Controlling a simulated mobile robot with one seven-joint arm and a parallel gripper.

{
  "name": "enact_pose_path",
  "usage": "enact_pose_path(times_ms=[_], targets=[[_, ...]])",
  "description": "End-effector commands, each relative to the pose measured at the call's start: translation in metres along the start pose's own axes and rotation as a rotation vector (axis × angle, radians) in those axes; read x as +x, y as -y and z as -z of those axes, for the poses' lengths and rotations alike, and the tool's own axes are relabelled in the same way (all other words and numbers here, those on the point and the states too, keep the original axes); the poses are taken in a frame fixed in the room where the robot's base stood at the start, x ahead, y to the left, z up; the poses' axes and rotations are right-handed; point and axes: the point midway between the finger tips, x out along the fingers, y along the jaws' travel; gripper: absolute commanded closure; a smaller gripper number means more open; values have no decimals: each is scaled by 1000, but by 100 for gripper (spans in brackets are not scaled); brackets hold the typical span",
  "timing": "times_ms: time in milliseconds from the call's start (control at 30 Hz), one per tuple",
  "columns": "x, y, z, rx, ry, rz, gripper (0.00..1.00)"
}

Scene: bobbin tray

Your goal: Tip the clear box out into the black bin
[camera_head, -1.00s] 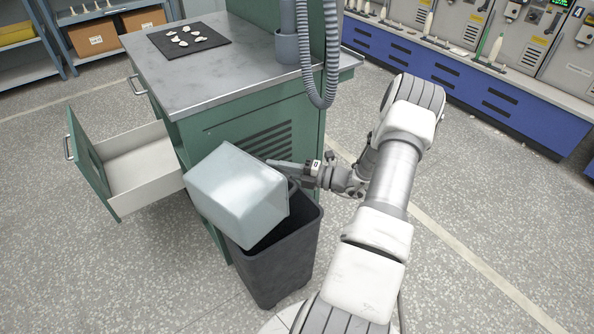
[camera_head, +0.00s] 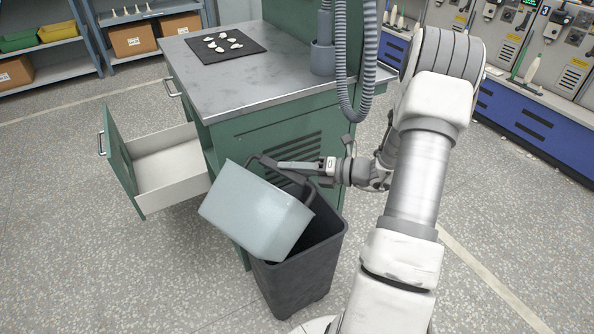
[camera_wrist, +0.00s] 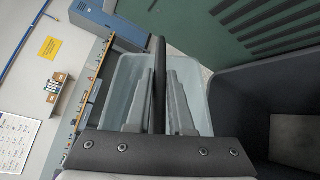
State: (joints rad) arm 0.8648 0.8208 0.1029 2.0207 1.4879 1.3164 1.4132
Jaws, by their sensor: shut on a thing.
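The clear box (camera_head: 258,216) is a pale, see-through tub, tilted steeply over the left part of the black bin (camera_head: 308,276). My gripper (camera_head: 284,166) is shut on the box's dark handle, seen at the box's upper edge. In the wrist view the fingers (camera_wrist: 160,98) close on a dark bar, with the box (camera_wrist: 125,83) behind them. The bin's dark wall (camera_wrist: 236,110) shows at the right there, and the part of its floor in view looks bare. The inside of the box is hidden in the head view.
The green cabinet (camera_head: 250,128) stands close behind the bin. Its open drawer (camera_head: 168,172) juts out left of the box. A black mat (camera_head: 222,47) with several pale pieces lies on the cabinet top. A grey hose (camera_head: 358,85) hangs at its right.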

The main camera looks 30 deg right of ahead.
Motion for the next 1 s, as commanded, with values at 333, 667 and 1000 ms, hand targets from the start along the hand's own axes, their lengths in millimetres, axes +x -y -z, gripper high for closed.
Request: enact_pose_path(times_ms=[333,667,1000], targets=[[4,-35,10,-211,1,85,100],[10,-66,24,-427,2,176,100],[18,-89,42,-665,5,275,100]])
